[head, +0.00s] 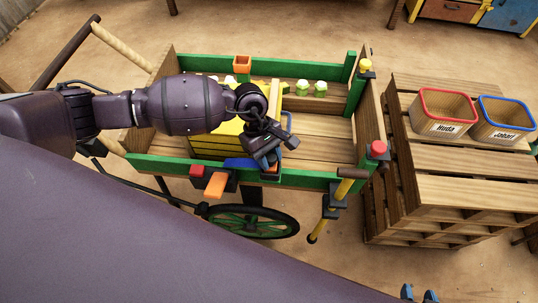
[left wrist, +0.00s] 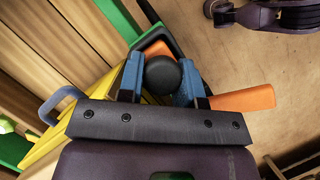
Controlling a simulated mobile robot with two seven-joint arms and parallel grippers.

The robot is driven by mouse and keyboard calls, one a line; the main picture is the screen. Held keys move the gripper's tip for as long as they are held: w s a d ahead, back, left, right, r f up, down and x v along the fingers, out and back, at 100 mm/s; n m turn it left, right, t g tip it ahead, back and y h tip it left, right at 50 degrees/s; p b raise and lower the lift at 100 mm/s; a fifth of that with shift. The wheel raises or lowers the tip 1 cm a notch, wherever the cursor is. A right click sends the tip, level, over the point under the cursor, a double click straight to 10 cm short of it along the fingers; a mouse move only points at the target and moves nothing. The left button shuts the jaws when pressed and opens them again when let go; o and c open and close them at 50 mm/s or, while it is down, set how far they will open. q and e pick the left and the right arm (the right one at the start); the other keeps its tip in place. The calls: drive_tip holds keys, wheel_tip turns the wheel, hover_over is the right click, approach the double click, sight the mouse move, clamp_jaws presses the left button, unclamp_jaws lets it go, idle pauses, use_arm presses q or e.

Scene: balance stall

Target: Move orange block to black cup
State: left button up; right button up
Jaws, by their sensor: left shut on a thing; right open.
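An orange bar-shaped block (head: 214,186) sticks out over the cart's front rail. An orange bar also shows in the left wrist view (left wrist: 246,98), beside my fingers. A smaller orange piece (left wrist: 155,48) shows beyond the fingertips. My left gripper (head: 268,160) is at the front rail, right of the orange bar. Its blue fingers are shut on a dark round thing (left wrist: 162,75), which partly hides what lies behind it. A black holder (head: 230,184) sits at the rail beside the bar; I cannot tell if it is a cup. My right gripper (head: 418,293) is open and empty at the bottom edge.
The wooden cart has green rails (head: 320,180) and a yellow crate (head: 215,146) inside. An orange cup (head: 242,64) is on the back rail. A red piece (head: 377,149) is at the right corner. Red-rimmed (head: 443,107) and blue-rimmed (head: 500,120) bins stand on a pallet stack.

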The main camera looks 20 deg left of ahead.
drive_tip(key=shift+s+d+f, duration=0.1)
drive_tip(key=shift+s+f, duration=0.15)
drive_tip(key=shift+s, duration=0.1)
use_arm(q)
drive_tip(key=o, duration=1)
use_arm(e)
drive_tip(key=shift+w+r, duration=0.1)
drive_tip(key=shift+w, duration=0.15)
drive_tip(key=shift+w+a, duration=0.1)
drive_tip(key=shift+a, duration=0.1)
